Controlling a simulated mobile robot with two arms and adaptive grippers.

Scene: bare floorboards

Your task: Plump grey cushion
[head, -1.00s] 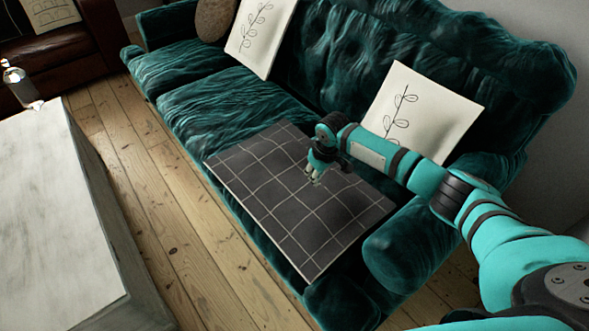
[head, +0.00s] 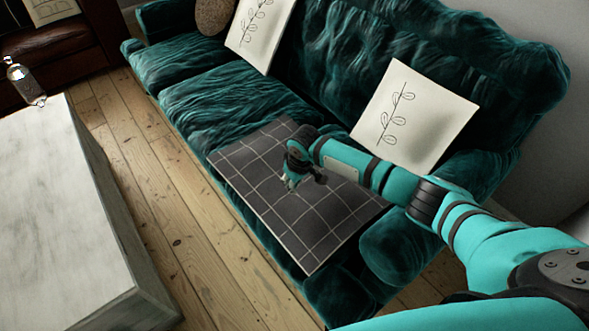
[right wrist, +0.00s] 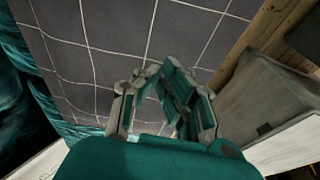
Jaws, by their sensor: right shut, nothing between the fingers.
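The grey cushion (head: 300,215) is dark with a pale grid of lines. It lies flat on the right part of the sofa seat, its near edge at the seat's front. In the right wrist view the cushion (right wrist: 110,50) fills much of the upper picture. My right gripper (head: 290,184) is over the cushion's middle, pointing down. It is shut with nothing in it; whether it touches the cushion I cannot tell. In the right wrist view its fingers (right wrist: 165,95) show in front of the cushion. My left gripper is not in view.
The teal velvet sofa (head: 230,95) holds two white leaf-print cushions, one at the right (head: 415,115) and one further left (head: 260,30), and a round brown cushion (head: 213,15). A pale table (head: 65,215) stands at left. Bare floorboards (head: 170,190) lie between.

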